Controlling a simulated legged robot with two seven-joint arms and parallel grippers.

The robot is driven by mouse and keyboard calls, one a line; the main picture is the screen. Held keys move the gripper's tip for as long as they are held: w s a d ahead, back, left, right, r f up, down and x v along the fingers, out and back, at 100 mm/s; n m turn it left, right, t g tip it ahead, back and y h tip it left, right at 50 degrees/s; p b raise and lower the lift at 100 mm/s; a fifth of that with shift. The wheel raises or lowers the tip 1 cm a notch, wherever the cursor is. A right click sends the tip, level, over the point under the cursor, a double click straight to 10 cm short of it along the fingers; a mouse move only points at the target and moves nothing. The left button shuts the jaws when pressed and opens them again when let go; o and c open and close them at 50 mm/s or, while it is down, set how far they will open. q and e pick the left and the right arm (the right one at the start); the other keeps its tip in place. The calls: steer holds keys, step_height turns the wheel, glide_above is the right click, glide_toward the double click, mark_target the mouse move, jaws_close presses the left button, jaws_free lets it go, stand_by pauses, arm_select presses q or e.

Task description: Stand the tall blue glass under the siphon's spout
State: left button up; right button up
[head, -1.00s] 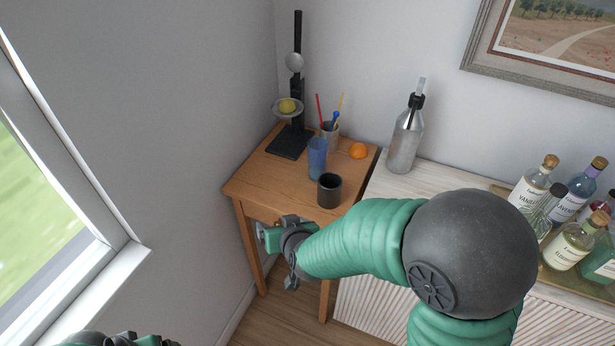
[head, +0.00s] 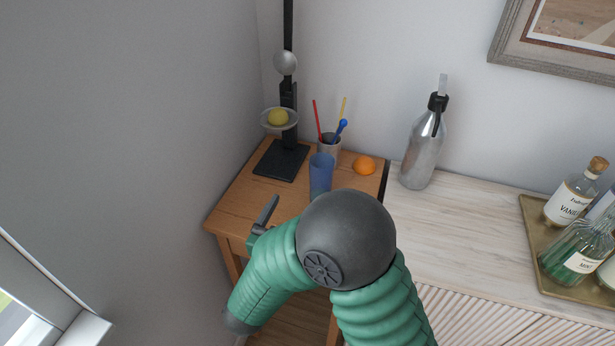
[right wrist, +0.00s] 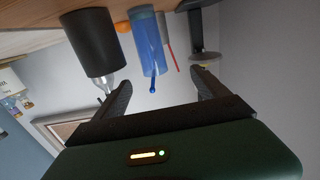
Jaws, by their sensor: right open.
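The tall blue glass (head: 320,178) stands upright on the wooden side table, its lower part partly hidden by my right arm. In the right wrist view the glass (right wrist: 148,48) appears upside down, ahead of the gap between my fingers. My right gripper (right wrist: 160,82) is open and empty, apart from the glass. In the head view one right finger (head: 267,211) shows over the table's front left, left of the glass. The siphon (head: 420,150), a silvery bottle with a black head, stands on the pale cabinet to the right. My left gripper is out of view.
A black cup (right wrist: 88,42) stands beside the glass, hidden by my arm in the head view. Bottles crowd a tray (head: 532,220); bare cabinet top lies between.

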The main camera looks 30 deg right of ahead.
steer(key=d+r, duration=0.2)
steer(key=d, duration=0.1)
glide_toward(324, 160)
steer(key=shift+w+d+f, duration=0.2)
steer(key=shift+w+d, duration=0.65)
steer(key=shift+w, duration=0.25)
steer(key=d, duration=0.1)
steer(key=w+d, duration=0.2)
steer(key=shift+d+r, duration=0.35)
steer(key=shift+w+d+f, duration=0.15)
steer(key=shift+w+d, duration=0.05)
steer(key=shift+w, duration=0.1)
steer(key=shift+s, duration=0.2)
steer(key=c, duration=0.5)
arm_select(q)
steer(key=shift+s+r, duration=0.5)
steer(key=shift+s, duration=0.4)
arm_select(e)
jaws_close()
